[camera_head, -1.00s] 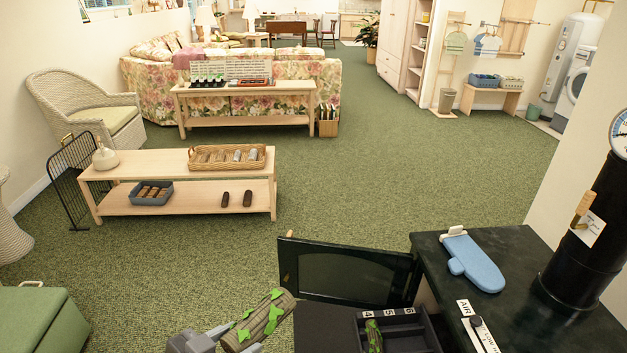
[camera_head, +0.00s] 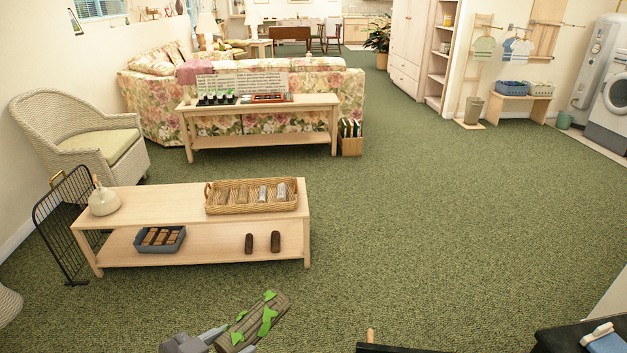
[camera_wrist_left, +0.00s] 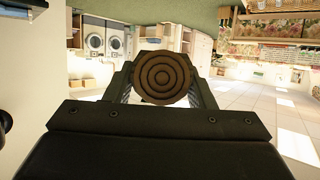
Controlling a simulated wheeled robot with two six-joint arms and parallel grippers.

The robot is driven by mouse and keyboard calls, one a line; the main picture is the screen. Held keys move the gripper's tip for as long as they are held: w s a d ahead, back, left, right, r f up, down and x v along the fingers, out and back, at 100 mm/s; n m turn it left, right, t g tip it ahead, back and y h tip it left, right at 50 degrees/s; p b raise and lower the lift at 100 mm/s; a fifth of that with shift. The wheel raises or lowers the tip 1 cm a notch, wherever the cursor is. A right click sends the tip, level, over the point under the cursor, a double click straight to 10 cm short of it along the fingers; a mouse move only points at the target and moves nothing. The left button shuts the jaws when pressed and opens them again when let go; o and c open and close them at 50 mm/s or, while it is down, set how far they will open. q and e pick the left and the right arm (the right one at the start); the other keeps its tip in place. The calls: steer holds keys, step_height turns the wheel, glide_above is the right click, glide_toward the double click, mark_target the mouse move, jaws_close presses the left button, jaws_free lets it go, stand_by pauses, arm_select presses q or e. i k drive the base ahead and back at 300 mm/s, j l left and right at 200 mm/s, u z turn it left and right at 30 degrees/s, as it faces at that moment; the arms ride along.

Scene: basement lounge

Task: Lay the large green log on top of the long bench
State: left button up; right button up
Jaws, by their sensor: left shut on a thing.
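The large green log (camera_head: 252,318), grey-brown bark with bright green leafy patches, is held at the bottom of the head view, tilted up to the right. My left gripper (camera_head: 232,340) is shut on its lower end. In the left wrist view the log's round, ringed end (camera_wrist_left: 162,77) sits between the fingers (camera_wrist_left: 162,98). The long bench (camera_head: 150,196), pale wood with a lower shelf, stands ahead, beyond the log and apart from it. Its top has a bare stretch between a cream jug (camera_head: 103,201) and a wicker basket (camera_head: 230,208). My right gripper is out of view.
The basket holds several small logs. The bench's lower shelf carries a blue-grey tray (camera_head: 172,247) and two dark logs (camera_head: 249,243). A black wire guard (camera_head: 62,225) stands at its left end. A dark surface (camera_head: 560,340) is at lower right. Green carpet before the bench is clear.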

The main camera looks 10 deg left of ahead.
mark_target(178, 206)
steer(key=i+j, duration=1.25)
steer(key=j, duration=0.1)
